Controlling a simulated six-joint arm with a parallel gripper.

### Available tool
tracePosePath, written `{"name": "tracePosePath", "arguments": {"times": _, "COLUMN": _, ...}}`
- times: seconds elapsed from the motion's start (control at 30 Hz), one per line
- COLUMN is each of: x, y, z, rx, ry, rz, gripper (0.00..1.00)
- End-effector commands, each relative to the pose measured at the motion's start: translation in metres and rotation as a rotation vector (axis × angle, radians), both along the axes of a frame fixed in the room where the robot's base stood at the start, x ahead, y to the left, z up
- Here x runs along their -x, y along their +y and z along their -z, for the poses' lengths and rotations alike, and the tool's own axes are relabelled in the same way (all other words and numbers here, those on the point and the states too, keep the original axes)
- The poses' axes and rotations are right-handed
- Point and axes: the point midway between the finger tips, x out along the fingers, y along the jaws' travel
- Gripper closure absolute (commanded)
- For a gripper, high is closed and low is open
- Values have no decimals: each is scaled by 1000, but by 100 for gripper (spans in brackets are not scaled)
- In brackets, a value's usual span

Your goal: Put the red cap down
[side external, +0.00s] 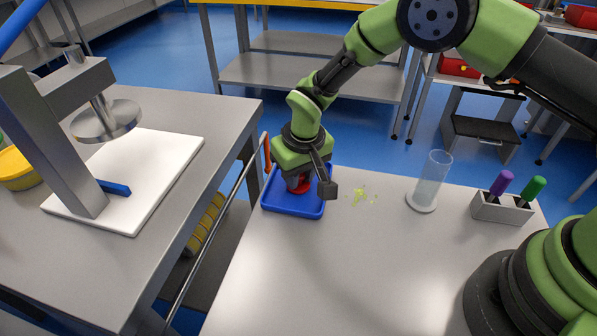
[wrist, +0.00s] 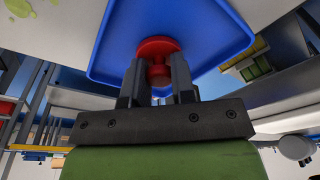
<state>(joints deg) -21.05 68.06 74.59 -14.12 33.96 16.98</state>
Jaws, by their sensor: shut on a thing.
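The red cap (side external: 301,187) is at my gripper's tip, over the blue tray (side external: 288,206) on the grey table. In the wrist view the cap (wrist: 157,48) shows a round disc with a narrower stem. My gripper (wrist: 158,82) is shut on the stem, one finger on each side. The blue tray (wrist: 215,25) lies behind the cap in that view. I cannot tell whether the cap touches the tray floor. My gripper (side external: 299,178) partly hides the cap in the side view.
A yellow-green splat (side external: 361,194) lies right of the tray. A clear cylinder (side external: 432,178) and a holder (side external: 501,208) with a purple and a green pen stand farther right. The table's front middle is clear. A press (side external: 60,130) with a white board stands on the left bench.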

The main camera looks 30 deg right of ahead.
Motion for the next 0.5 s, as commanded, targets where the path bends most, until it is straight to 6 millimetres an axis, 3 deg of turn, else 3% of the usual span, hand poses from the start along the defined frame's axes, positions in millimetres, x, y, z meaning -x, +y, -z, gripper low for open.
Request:
{"name": "tracePosePath", "arguments": {"times": 0.33, "x": 0, "y": 0, "z": 3, "rx": 0, "ry": 0, "rz": 0, "gripper": 98}}
{"name": "tracePosePath", "arguments": {"times": 0.37, "x": 0, "y": 0, "z": 3, "rx": 0, "ry": 0, "rz": 0, "gripper": 72}}
{"name": "tracePosePath", "arguments": {"times": 0.43, "x": 0, "y": 0, "z": 3, "rx": 0, "ry": 0, "rz": 0, "gripper": 55}}
{"name": "tracePosePath", "arguments": {"times": 0.5, "x": 0, "y": 0, "z": 3, "rx": 0, "ry": 0, "rz": 0, "gripper": 51}}
